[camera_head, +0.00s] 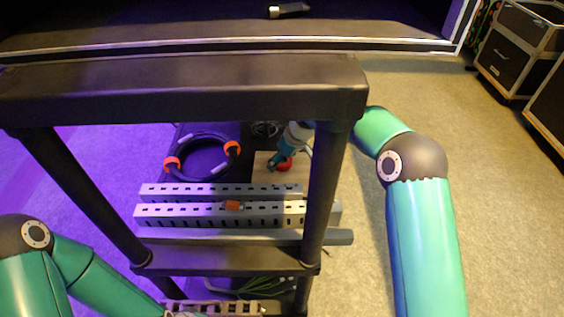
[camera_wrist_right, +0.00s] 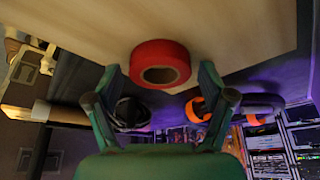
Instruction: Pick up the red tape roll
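The red tape roll (camera_head: 285,165) rests on a pale wooden board (camera_head: 265,170) behind the metal rails in the head view. In the right wrist view the red tape roll (camera_wrist_right: 160,52) shows its round hollow core. My right gripper (camera_head: 278,163) reaches it from behind the dark frame post. In the right wrist view its two teal fingers (camera_wrist_right: 160,74) are spread, one on each side of the roll, with visible gaps. Nothing is gripped. My left arm enters at the lower left; its gripper is beyond the bottom edge.
A dark truss frame (camera_head: 190,88) stands in front, its right post close to my right arm. A black cable coil (camera_head: 190,140) with orange clips lies left of the board. Perforated metal rails (camera_head: 185,211) lie in front. Equipment cases (camera_head: 510,50) stand far right, with open carpet between.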

